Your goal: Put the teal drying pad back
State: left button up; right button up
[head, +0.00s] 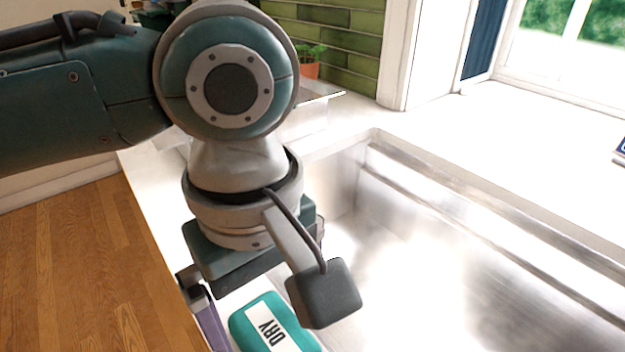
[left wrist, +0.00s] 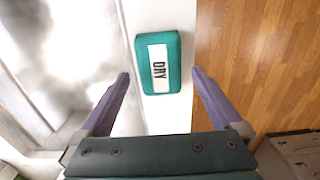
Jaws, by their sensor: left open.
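The teal drying pad (head: 272,325) has a white label reading DRY. It lies on the narrow white counter strip between the sink and the counter's front edge, and it also shows in the left wrist view (left wrist: 159,63). My left gripper (left wrist: 160,76) is open and empty, its two purple fingers apart. In the wrist view the pad lies between and beyond the fingertips, apart from them. In the head view my left wrist hides most of the gripper, and one purple finger shows beside the pad. My right gripper is in neither view.
A steel sink basin (head: 430,255) lies right of the pad. The wooden floor (head: 85,270) is left of the counter edge. A clear tray or box (head: 318,115) and a small potted plant (head: 307,66) stand at the back. The counter right of the sink is mostly clear.

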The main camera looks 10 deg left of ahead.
aim_at(272, 332)
pick_arm(q)
notch_tip(272, 332, up, 8)
jog(key=p, duration=0.1)
jog(key=s+d+m, duration=0.1)
jog(key=d+f+m+h, duration=0.1)
jog(key=s+d+f+m+h, duration=0.1)
jog(key=shift+s+d+m, duration=0.3)
jog(key=s+a+f+m+t+y, duration=0.1)
jog(key=s+a+f+m+t, duration=0.2)
jog(key=s+a+m, duration=0.5)
jog(key=s+a+f, duration=0.1)
jog(key=a, duration=0.4)
jog(key=shift+s+f+m+t+y, duration=0.3)
jog(key=shift+f+m+y, duration=0.1)
notch_tip(272, 332, up, 42)
jog(key=p, duration=4.2)
jog(key=shift+d, duration=0.1)
